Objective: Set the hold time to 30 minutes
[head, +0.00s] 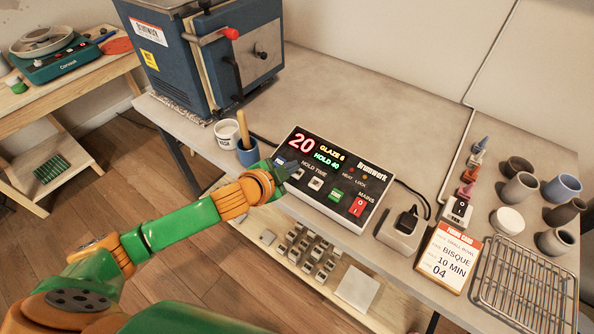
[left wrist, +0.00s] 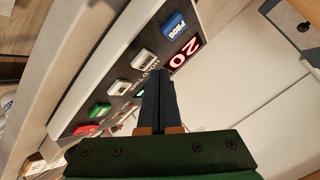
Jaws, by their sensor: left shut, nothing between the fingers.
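The kiln controller (head: 330,170) lies on the table. Its display reads a red 20, GLAZE 6 and HOLD 40 (head: 326,160). Below the display are a blue PROG button (left wrist: 173,25) and two pale HOLD TIME buttons, one nearer PROG (left wrist: 144,59) and the other (left wrist: 118,87) nearer the green button (head: 336,195). The red MAINS switch (head: 358,205) is at the right. My left gripper (head: 290,169) is shut and empty over the panel's left part, beside the HOLD TIME label. In the left wrist view its fingertips (left wrist: 165,76) cover part of the panel. My right gripper is out of view.
The blue kiln (head: 215,60) stands behind left. A white tub (head: 227,134) and a blue cup (head: 248,152) with a wooden handle stand left of the controller. A firing card (head: 450,258), reading BISQUE, 10 MIN, 04, a wire rack (head: 525,285) and several pots are at right.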

